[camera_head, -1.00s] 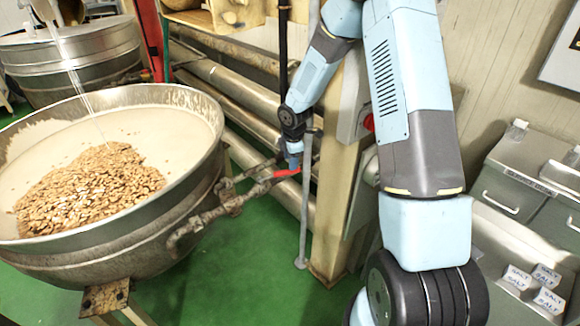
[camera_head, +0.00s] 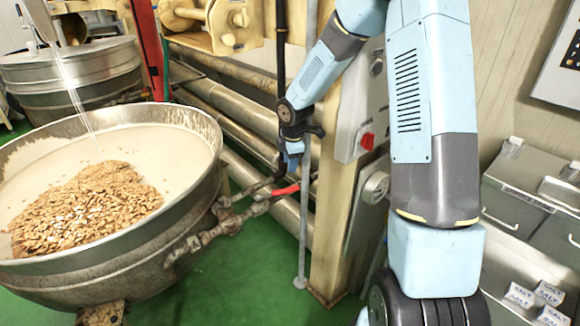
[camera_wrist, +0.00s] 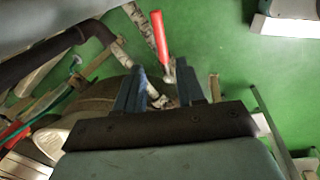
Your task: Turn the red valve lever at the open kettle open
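The red valve lever (camera_head: 286,190) sits on the pipe to the right of the open kettle (camera_head: 190,210). It lies roughly level in the head view, reaching right from the valve. The kettle holds a pale mass with a heap of nuts. My gripper (camera_head: 291,162) is above the lever, with a small gap between them in the picture. In the wrist view the red lever (camera_wrist: 160,38) stands out beyond my gripper (camera_wrist: 161,68), with its metal end in the gap between the fingers. The fingers are apart and hold nothing.
A thin grey upright pole (camera_head: 303,230) and a cream post (camera_head: 335,210) stand close beside my gripper. A box with a red switch (camera_head: 367,141) is on the post. Long horizontal pipes (camera_head: 230,115) run behind. Green floor (camera_head: 235,280) is clear below.

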